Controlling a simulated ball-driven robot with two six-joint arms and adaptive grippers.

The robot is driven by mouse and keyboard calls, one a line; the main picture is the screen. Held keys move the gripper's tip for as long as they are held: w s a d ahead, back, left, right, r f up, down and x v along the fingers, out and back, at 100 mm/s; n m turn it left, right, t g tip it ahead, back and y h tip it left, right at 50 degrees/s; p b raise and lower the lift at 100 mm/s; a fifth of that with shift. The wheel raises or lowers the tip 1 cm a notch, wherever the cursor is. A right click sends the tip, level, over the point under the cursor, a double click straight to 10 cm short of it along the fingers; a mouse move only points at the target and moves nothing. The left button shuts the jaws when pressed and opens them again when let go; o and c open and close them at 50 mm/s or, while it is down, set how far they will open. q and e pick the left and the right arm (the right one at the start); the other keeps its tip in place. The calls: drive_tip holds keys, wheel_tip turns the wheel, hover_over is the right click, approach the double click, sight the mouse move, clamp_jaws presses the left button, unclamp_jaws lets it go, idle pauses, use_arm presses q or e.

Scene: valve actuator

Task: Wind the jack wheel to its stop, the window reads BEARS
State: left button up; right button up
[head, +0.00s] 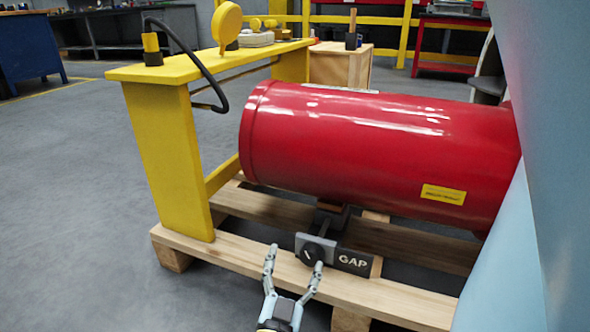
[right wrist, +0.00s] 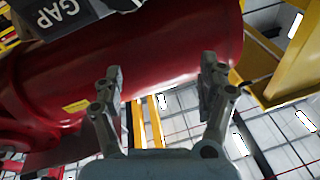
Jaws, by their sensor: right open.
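The jack wheel (head: 313,253) is a small dark knob with a light mark, on the jack under the red cylinder. The window plate (head: 353,261) beside it reads GAP. The plate also shows, tilted, at the top left of the right wrist view (right wrist: 66,14). My right gripper (head: 296,257) is open. In the head view its fingertips are just in front of the wheel, one at its left and one overlapping its lower right. Whether they touch the wheel I cannot tell. In the right wrist view its fingers (right wrist: 165,80) stand wide apart with nothing between them. My left gripper is not in view.
The red cylinder (head: 370,140) lies above the jack on a wooden pallet (head: 250,257). A yellow bench frame (head: 165,150) with a black hose (head: 205,75) stands at the left. Blue-grey panels fill the right edge. The floor at the left is clear.

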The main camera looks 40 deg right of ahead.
wheel_tip(320, 180, up, 24)
drive_tip(key=s+a+n+t+y, duration=0.2)
drive_tip(key=n+t+y, duration=0.2)
drive_tip(key=t, duration=0.8)
drive_tip(key=shift+s+n+t, duration=0.4)
drive_tip(key=shift+n, duration=0.3)
drive_tip(key=shift+a, duration=0.1)
